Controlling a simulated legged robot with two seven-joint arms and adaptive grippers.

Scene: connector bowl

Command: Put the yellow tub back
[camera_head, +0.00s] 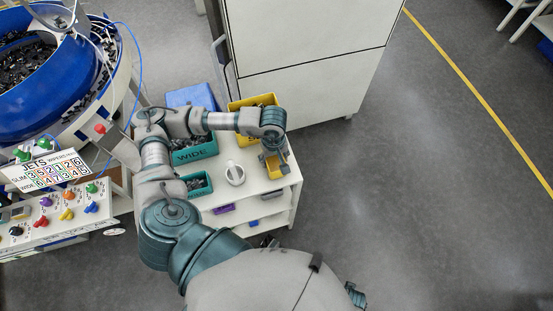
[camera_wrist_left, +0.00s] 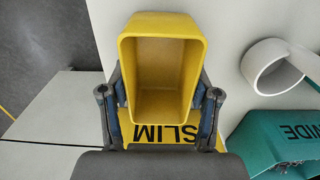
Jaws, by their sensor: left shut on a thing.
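The small yellow tub (camera_wrist_left: 160,22) is between the fingers of my left gripper (camera_wrist_left: 162,95), which is shut on it at both sides. Its open mouth faces the wrist camera and its inside looks empty. In the head view the tub (camera_head: 273,169) shows below the left gripper (camera_head: 273,155), over the right part of the white cart top (camera_head: 258,187). I cannot tell whether the tub touches the cart top. A larger yellow bin marked SLIM (camera_head: 236,104) is behind the wrist; it also shows in the left wrist view (camera_wrist_left: 234,142). My right gripper is not in view.
A white mug-like thing (camera_head: 235,176) stands left of the tub. Teal bins (camera_head: 206,150) with dark parts and a blue bin (camera_head: 192,96) lie further left. A tall white cabinet (camera_head: 305,45) rises behind.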

